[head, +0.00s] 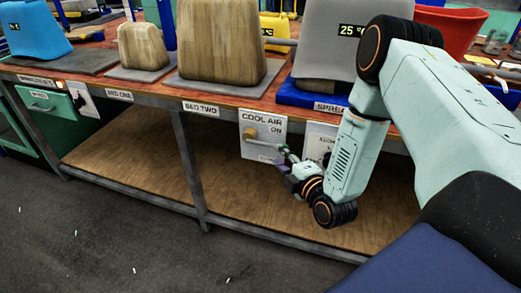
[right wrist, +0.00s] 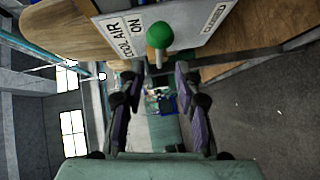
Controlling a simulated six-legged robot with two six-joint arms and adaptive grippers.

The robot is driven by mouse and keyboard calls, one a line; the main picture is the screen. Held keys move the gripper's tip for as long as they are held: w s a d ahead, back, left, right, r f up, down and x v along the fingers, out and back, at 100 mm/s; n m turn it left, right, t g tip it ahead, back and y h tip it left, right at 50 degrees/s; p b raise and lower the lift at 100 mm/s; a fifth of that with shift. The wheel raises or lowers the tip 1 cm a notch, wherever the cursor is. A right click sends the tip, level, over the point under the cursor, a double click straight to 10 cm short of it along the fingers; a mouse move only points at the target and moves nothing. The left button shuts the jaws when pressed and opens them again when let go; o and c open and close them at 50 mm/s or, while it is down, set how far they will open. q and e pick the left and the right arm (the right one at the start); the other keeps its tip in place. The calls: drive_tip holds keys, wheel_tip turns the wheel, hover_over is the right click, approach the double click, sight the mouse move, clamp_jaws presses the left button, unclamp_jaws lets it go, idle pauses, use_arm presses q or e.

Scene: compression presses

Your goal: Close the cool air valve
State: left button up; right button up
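The cool air valve panel (head: 262,150) is a pale plate under the front edge of the bench, with "COOL AIR" and "ON" printed on it. Its brass-coloured hub (head: 250,133) carries a lever (head: 268,145) that points right. My right gripper (head: 289,168) is just below and right of the lever's end in the head view. Its fingers (right wrist: 156,78) are apart with nothing between them, and the knob shows beyond the tips. My left gripper is not in view.
A second control panel (head: 320,141) stands close to the right, partly behind my right arm. The wooden lower shelf (head: 140,165) is bare. A metal bench leg (head: 188,165) stands left of the valve. Presses and a wooden form (head: 220,45) occupy the benchtop.

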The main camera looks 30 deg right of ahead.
sight(268, 144)
drive_tip(key=w+b, duration=0.1)
drive_tip(key=w, duration=0.3)
drive_tip(key=w+f+b, duration=0.1)
drive_tip(key=w, duration=0.1)
drive_tip(key=shift+w+d+b, duration=0.3)
drive_tip(key=shift+w, duration=0.6)
clamp_jaws()
